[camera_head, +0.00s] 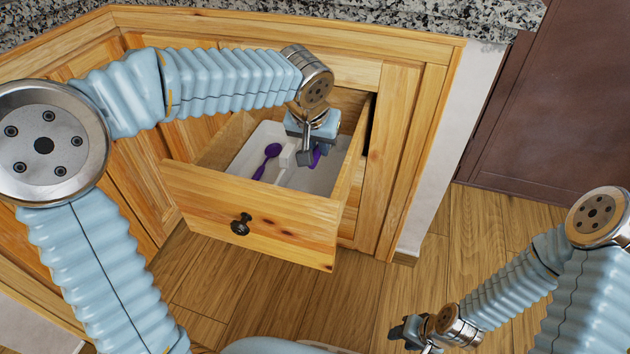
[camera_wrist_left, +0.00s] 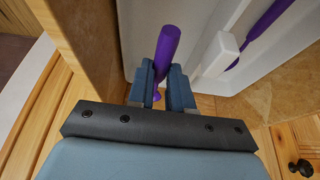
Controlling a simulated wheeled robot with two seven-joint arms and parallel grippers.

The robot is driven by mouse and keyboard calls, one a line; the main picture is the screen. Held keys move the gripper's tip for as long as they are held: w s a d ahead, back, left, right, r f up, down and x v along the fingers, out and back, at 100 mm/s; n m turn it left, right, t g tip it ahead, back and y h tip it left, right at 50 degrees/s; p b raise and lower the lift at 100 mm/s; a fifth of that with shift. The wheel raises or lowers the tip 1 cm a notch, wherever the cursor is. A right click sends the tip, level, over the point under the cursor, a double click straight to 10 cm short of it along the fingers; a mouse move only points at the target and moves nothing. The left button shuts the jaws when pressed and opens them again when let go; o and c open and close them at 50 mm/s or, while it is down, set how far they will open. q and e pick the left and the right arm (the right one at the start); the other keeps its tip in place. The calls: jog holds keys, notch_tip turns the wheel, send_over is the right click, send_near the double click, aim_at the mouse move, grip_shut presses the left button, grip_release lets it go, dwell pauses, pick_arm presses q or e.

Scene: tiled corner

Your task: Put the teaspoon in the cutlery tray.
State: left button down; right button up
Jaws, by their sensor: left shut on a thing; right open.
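My left gripper (camera_head: 307,157) is inside the open drawer and shut on a purple teaspoon (camera_head: 317,157). In the left wrist view the teaspoon's purple handle (camera_wrist_left: 167,44) stands up between the fingertips (camera_wrist_left: 161,82); most of its lower part is hidden by the gripper. The white cutlery tray (camera_head: 322,178) lies in the drawer, and the held teaspoon is over its right part. I cannot tell whether the teaspoon touches the tray floor. My right gripper (camera_head: 403,333) is open and empty, low over the floor at the lower right.
The wooden drawer front (camera_head: 290,225) has a dark knob (camera_head: 241,224). Drawer walls stand close around my left gripper. A granite counter (camera_head: 350,14) is above; the floor ahead is clear.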

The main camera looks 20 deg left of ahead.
aim_at(319, 179)
pick_arm(q)
notch_tip(319, 179, down, 8)
jog(key=shift+b, duration=0.55)
jog(key=shift+f, duration=0.1)
jog(key=shift+f+b, duration=0.1)
jog(key=shift+b, duration=0.2)
jog(key=c, duration=1)
grip_release()
jog(key=shift+c, duration=0.2)
jog(key=shift+s+r+p, duration=0.1)
jog(key=shift+r+p, duration=0.3)
jog(key=shift+r, duration=0.2)
jog(key=p+v, duration=0.1)
jog(key=v, duration=1)
jog(key=shift+p, duration=0.3)
